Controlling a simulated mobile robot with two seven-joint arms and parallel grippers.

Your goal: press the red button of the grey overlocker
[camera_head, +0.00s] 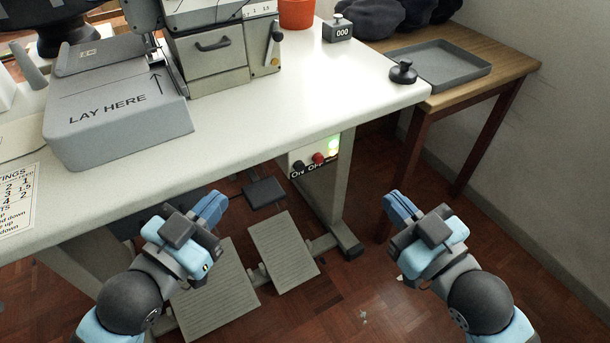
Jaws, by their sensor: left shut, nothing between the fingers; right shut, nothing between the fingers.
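A grey machine (215,58) with a drawer handle and a side lever stands on the white table, its top cut off by the frame. Under the table's front edge is a switch box (334,158) marked ON and OFF. It has a red button (318,158), a dark button (299,166) and a lit green spot. Whether this box belongs to the machine cannot be told. My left gripper (211,207) is shut and empty, in front of the table, left of and below the red button. My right gripper (398,207) is shut and empty, right of and below it.
A wooden side table with a grey tray (438,65) stands right. Pedals (283,250) are on the floor below.

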